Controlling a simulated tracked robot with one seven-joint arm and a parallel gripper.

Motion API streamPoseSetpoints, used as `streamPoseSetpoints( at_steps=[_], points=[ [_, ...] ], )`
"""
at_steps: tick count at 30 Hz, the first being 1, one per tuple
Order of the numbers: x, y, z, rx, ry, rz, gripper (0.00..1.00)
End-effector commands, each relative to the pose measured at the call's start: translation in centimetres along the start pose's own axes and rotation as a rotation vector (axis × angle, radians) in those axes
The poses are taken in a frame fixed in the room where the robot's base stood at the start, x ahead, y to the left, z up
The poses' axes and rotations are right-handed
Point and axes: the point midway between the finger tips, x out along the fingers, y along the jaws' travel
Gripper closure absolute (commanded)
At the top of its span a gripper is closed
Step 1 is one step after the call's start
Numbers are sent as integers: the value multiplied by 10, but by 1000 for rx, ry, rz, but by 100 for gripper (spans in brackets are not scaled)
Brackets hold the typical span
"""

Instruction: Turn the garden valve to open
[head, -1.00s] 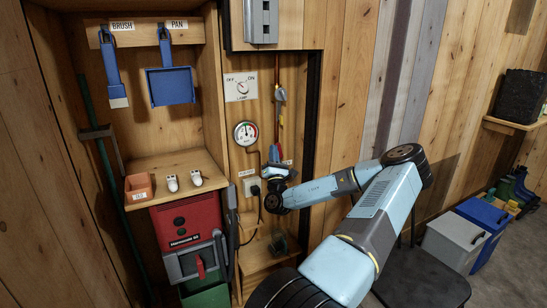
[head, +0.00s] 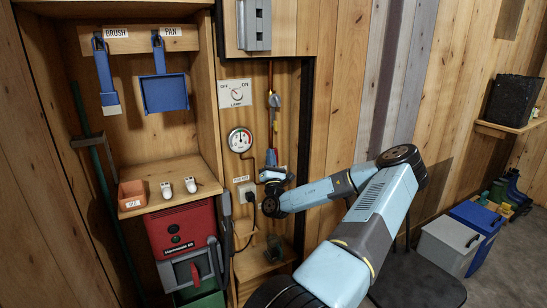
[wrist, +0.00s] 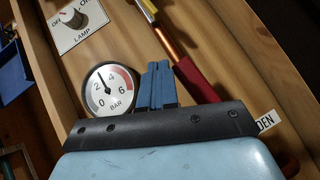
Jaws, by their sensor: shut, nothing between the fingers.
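The GARDEN label (wrist: 265,122) shows only its end, "DEN", in the wrist view; my wrist housing hides the rest. Beside it a copper pipe (wrist: 168,40) runs into a red sleeve or handle (wrist: 195,80). I cannot tell whether the red part is the valve's lever. My gripper (head: 271,155) points up along the wall there. Its blue fingers (wrist: 158,80) are shut and empty, left of the red part; contact is unclear.
A pressure gauge (head: 240,140) is close left of the fingers. A lamp switch (head: 237,93) is above, and a socket with a plug (head: 248,191) is below. A shelf (head: 170,173) with an orange box (head: 132,195) and a red machine (head: 181,229) stand left.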

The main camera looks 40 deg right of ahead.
Motion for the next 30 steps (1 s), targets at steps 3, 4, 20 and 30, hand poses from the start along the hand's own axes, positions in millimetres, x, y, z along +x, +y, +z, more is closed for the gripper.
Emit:
streamPoseSetpoints(
  at_steps=[3,4,20,30],
  points=[
    [-4,8,-3,3,1,1,100],
    [-5,11,-4,3,2,1,100],
    [-70,77,8,3,3,1,100],
    [-90,94,16,-1,1,-1,100]
  ],
)
